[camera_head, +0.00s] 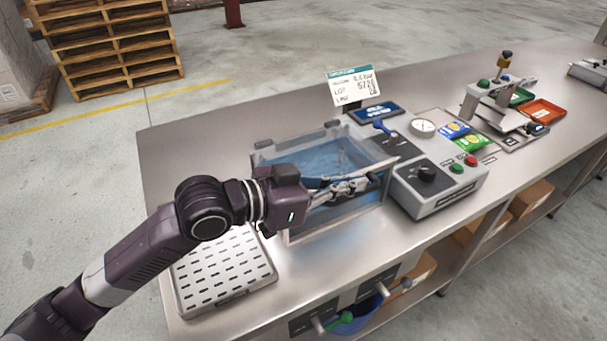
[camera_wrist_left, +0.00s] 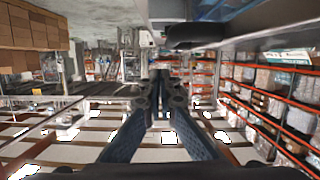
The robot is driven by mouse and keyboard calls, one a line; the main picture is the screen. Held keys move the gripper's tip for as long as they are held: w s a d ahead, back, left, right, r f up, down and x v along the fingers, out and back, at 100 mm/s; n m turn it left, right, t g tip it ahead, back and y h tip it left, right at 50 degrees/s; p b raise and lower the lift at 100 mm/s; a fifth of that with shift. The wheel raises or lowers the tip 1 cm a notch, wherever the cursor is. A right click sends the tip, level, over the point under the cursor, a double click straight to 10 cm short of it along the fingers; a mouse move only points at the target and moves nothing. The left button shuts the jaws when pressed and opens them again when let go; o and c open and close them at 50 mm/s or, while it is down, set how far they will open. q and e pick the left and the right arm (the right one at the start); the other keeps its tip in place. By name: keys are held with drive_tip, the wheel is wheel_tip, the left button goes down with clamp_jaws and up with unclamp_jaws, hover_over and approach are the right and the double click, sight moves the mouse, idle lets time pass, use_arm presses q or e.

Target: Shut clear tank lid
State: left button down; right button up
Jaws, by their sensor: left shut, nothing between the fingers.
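The clear tank (camera_head: 328,225), with blue inside, stands on the steel bench. Its lid seems to be a clear panel whose pale edge (camera_head: 388,162) slants at the tank's right side. How far it stands open is hard to tell, as my arm covers much of it. My left gripper (camera_head: 372,181) is shut and empty, across the front of the tank and close to the lid's edge. Whether it touches the lid I cannot tell. In the left wrist view its fingers (camera_wrist_left: 160,82) are together, with a grey edge and a dark rounded part (camera_wrist_left: 195,36) beyond. My right gripper is out of view.
A grey control box (camera_head: 440,190) with a black knob and gauge stands right of the tank. A slotted white tray (camera_head: 222,272) lies at front left. A sign (camera_head: 352,88) stands behind.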

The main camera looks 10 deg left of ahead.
use_arm(q)
drive_tip(key=r+b+v, duration=0.1)
drive_tip(key=b+v, duration=0.1)
drive_tip(key=v, duration=0.8)
drive_tip(key=shift+s, duration=0.2)
drive_tip(key=shift+d, duration=0.15)
